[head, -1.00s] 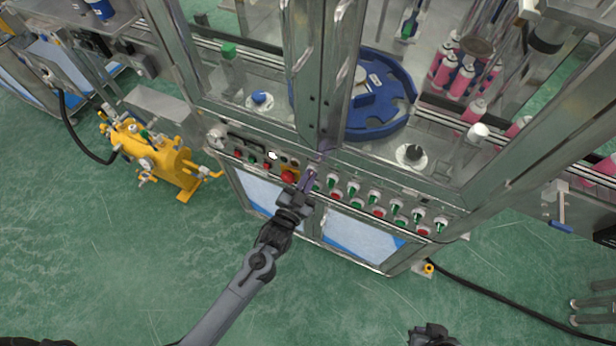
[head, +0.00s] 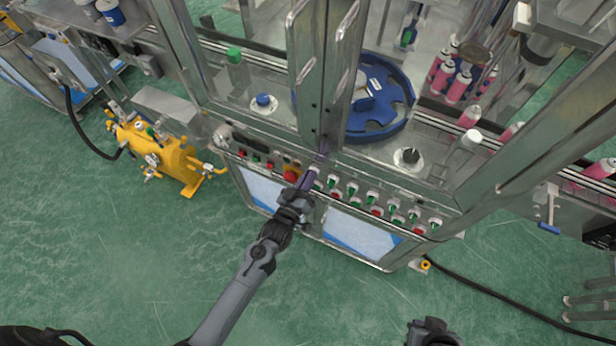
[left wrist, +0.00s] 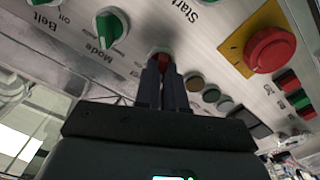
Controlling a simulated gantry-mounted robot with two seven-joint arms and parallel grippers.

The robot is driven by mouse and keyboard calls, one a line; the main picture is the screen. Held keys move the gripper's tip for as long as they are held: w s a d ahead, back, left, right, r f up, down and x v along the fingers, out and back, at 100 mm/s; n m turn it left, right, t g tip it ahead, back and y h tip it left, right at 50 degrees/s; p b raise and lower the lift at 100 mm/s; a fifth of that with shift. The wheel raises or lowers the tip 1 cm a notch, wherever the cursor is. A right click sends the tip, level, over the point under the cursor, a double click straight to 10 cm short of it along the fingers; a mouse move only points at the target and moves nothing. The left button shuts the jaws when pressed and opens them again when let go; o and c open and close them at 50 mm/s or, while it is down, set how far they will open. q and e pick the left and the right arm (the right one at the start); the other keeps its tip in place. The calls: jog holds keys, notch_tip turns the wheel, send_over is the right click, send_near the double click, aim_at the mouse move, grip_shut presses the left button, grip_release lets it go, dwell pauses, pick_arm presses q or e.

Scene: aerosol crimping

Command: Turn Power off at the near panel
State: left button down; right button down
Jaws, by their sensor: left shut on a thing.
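The near panel (left wrist: 190,28) runs along the front of the machine, with its lettering upside down in the left wrist view. My left gripper (left wrist: 160,78) is shut on a red knob (left wrist: 160,58) on a pale round base. The label by this knob is mostly covered by the fingers, so I cannot read it fully. In the head view my left gripper (head: 305,183) reaches the panel just right of the red mushroom button (head: 291,176), and it hides the knob. My right gripper (head: 432,331) shows at the bottom edge, away from the panel; its jaws are unclear.
Green-handled knobs marked Mode (left wrist: 112,27) and Belt (left wrist: 45,2) sit beside the held knob. The red mushroom button on its yellow plate (left wrist: 232,48) is on the other side. A yellow tank (head: 165,160) stands left of the machine. A black cable (head: 500,297) lies on the floor at right.

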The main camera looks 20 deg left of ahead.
pick_arm(q)
jog(key=shift+n, duration=0.5)
jog(key=c, duration=1.2)
grip_release()
jog(key=s, duration=1)
jog(key=shift+s+a+p, duration=0.35)
jog(key=shift+s+p, duration=0.05)
